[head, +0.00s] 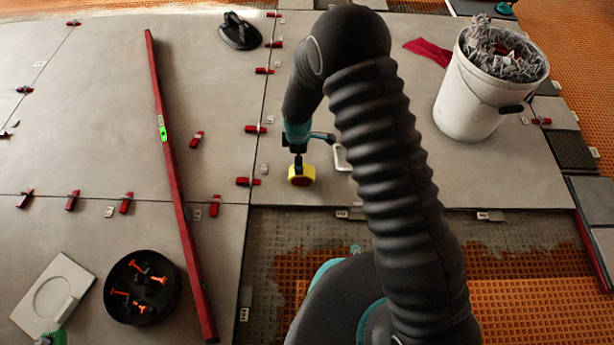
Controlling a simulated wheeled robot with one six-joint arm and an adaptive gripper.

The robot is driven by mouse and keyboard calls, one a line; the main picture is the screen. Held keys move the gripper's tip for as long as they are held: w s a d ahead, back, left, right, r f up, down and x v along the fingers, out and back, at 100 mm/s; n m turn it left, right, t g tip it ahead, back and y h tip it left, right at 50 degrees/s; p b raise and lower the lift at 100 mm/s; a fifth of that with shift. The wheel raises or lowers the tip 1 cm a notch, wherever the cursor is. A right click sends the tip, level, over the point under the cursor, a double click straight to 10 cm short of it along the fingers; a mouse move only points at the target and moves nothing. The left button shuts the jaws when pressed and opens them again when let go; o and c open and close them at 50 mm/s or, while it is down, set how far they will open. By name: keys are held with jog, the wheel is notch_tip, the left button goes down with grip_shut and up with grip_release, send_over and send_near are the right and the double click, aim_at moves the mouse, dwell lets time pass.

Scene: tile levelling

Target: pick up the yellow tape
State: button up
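The yellow tape (308,173) is a small roll with a dark reddish face, on or just above the grey tiles near the middle of the head view. My gripper (298,165) points down right at the tape, and its dark fingertips overlap the roll's upper edge. The fingers are too small here to tell whether they are open or closed on the tape. I cannot tell whether the tape touches the tile.
A long red level (178,190) lies to the left. A black bowl (118,300) with orange-handled pieces is at lower left. A white bucket (470,105) of rubble stands at upper right. Several red wedges sit along the joints. Orange matting (530,310) is exposed at lower right.

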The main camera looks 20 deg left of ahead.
jog(key=b, duration=0.1)
send_over(306, 180)
jog(key=a, duration=0.2)
jog(key=shift+f, duration=3.3)
jog(key=shift+s, duration=0.1)
jog(key=c, duration=1.1)
